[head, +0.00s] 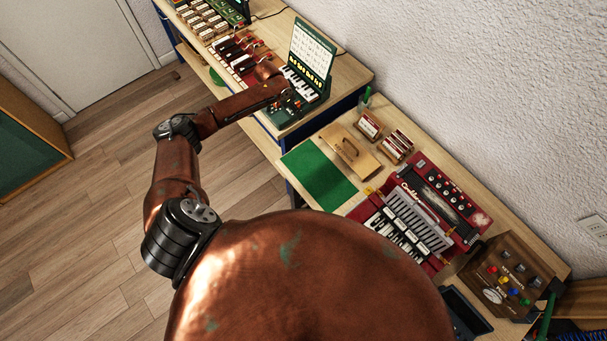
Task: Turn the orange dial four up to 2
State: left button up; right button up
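I cannot pick out an orange dial four or read any dial setting at this size. A wooden box (482,291) at the lower right has small red, yellow, blue and green knobs on its top. A red instrument (473,212) beside it has a dark panel with several small round knobs. My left arm reaches across to a small green keyboard unit (324,91) with an upright sheet. My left gripper (291,101) is over its keys; whether it touches them is unclear. Its fingers are too small and dark to read. My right gripper is not in view.
A green mat (318,174), a wooden block with a handle (350,151) and card holders (397,146) lie on the near bench. Red-and-white key units (241,54) stand on the far bench. The wall runs close behind; wooden floor is open at left.

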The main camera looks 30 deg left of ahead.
pick_arm(q)
jog(key=shift+m+h, duration=0.3)
jog(key=shift+h, duration=0.1)
jog(key=s+d+f, duration=0.4)
jog(key=s, duration=0.2)
jog(key=s+d+f, duration=0.3)
jog(key=s+d, duration=0.2)
jog(key=s, duration=0.1)
jog(key=s+d+f, duration=0.4)
jog(key=s+d, duration=0.1)
jog(key=shift+s+d+f+b, duration=0.2)
jog(key=shift+s+f+b, duration=0.1)
jog(key=shift+s, duration=0.1)
jog(key=shift+s+d, duration=0.1)
jog(key=shift+s, duration=0.4)
